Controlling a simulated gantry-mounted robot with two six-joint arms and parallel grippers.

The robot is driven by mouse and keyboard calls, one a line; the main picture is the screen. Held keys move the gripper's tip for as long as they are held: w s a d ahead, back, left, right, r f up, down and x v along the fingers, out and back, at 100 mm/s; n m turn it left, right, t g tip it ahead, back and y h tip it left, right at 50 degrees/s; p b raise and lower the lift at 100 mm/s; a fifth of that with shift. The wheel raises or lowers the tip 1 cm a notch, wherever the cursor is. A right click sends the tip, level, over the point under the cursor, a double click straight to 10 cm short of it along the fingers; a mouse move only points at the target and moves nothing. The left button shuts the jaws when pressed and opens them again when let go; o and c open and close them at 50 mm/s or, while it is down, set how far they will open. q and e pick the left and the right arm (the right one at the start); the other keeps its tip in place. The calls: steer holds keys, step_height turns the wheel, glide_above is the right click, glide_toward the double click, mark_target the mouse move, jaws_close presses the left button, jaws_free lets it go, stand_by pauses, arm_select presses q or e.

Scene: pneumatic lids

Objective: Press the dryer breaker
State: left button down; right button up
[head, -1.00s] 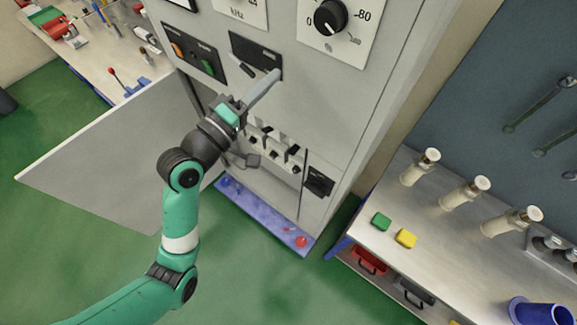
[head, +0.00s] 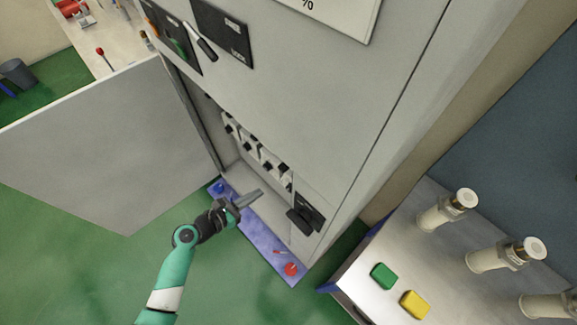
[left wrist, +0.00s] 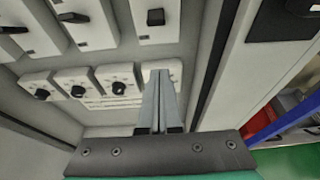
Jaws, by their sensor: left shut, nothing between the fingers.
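Several white breakers with black toggles (head: 268,158) sit inside the open compartment of the grey cabinet. The left wrist view shows them in two rows, an upper row (left wrist: 92,25) and a lower row (left wrist: 77,91). Their labels are too small to read, so I cannot tell which is the dryer breaker. My left gripper (head: 259,193) is shut and empty, low in front of the compartment. In the left wrist view its fingertips (left wrist: 161,73) overlap the rightmost lower breaker and partly hide it; I cannot tell whether they touch it. My right gripper is not in view.
The open cabinet door (head: 110,145) stands to the left. A black switch (head: 305,215) is right of the compartment, and a black panel with a lever (head: 222,35) is above. A blue strip (head: 265,240) lies at the cabinet's foot. A workbench (head: 400,255) is at right.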

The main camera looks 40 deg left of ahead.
arm_select(q)
steer(key=a+f+b+x, duration=0.1)
steer(key=b+x, duration=0.2)
steer(key=x, duration=0.6)
steer(key=shift+w+d+r+p, duration=0.15)
steer(key=shift+r+p, duration=0.15)
steer(key=shift+r, duration=0.5)
steer(key=shift+d+r+p, duration=0.2)
steer(key=shift+r+p, duration=0.1)
steer(key=shift+r, duration=0.45)
steer(key=shift+w+d+r+p, duration=0.15)
steer(key=shift+r+p, duration=0.15)
steer(key=shift+r, duration=0.5)
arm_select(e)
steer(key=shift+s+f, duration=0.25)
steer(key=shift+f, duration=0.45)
arm_select(q)
steer(key=shift+s, duration=0.1)
